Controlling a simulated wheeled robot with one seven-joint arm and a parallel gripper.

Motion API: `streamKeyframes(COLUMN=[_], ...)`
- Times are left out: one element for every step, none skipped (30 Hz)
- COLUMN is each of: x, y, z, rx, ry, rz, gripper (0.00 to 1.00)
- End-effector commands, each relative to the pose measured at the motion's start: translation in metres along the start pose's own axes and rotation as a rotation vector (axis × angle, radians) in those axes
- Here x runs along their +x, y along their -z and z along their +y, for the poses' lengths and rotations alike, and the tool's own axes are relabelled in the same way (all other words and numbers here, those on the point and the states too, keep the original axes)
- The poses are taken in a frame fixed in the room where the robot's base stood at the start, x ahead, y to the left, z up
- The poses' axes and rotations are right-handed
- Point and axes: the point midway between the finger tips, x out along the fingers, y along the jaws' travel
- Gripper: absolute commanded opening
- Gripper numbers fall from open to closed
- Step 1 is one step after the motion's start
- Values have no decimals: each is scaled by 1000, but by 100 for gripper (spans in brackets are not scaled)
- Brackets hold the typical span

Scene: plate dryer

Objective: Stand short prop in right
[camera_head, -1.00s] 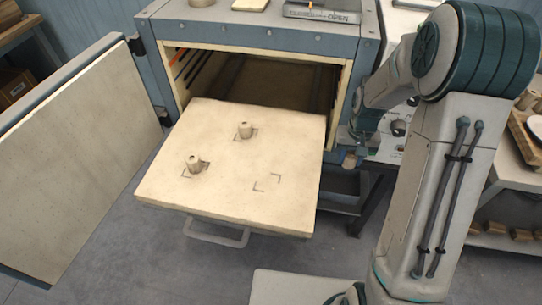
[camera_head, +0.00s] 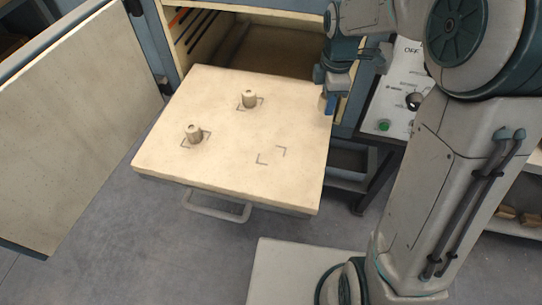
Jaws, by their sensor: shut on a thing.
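A pale slab shelf (camera_head: 225,170) is pulled out of the dryer. One small prop (camera_head: 249,98) stands upright at the back mark, and another prop (camera_head: 194,133) stands at the left mark. The right mark (camera_head: 271,155), drawn as corner brackets, is empty. My gripper (camera_head: 329,104) points down near the shelf's right edge, up and to the right of the right mark. It is shut on the short prop, which is mostly hidden by the fingers and hard to make out.
The dryer's open door (camera_head: 70,120) stands at the left. The dryer opening (camera_head: 265,45) is behind the shelf, and a control panel (camera_head: 398,95) is to the right. A handle (camera_head: 217,207) juts from the shelf's front. The shelf's front right is clear.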

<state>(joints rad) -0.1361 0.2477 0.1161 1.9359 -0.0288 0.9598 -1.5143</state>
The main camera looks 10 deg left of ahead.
Motion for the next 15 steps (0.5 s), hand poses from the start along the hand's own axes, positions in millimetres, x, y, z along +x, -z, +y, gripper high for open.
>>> streamKeyframes(x=[-4,-8,-12,-15,-18,-22,-25,-27,-31,-33,-35,-37,-38,-39,-41], y=[8,12,17,20,24,28,31,34,38,40,42,44,46,47,48], z=[-1,-2,-3,-5,-6,-8,-9,-10,-12,-13,-14,-15,-16,-16,-17], rx=[-108,-175,-264,-329,-391,-470,-525,-579,-643,-686,-725,-770,-799,-823,-850], ry=[-5,-5,-5,-4,-4,-4,-3,-3,-3,-2,-2,-2,-1,0,1], rz=[0,-1,-1,-2,-2,-3,-3,-3,-4,-4,-4,-5,-5,-5,-5], gripper=[10,10,10,10,10,10,10,10,10,10,10,10,10,10,10])
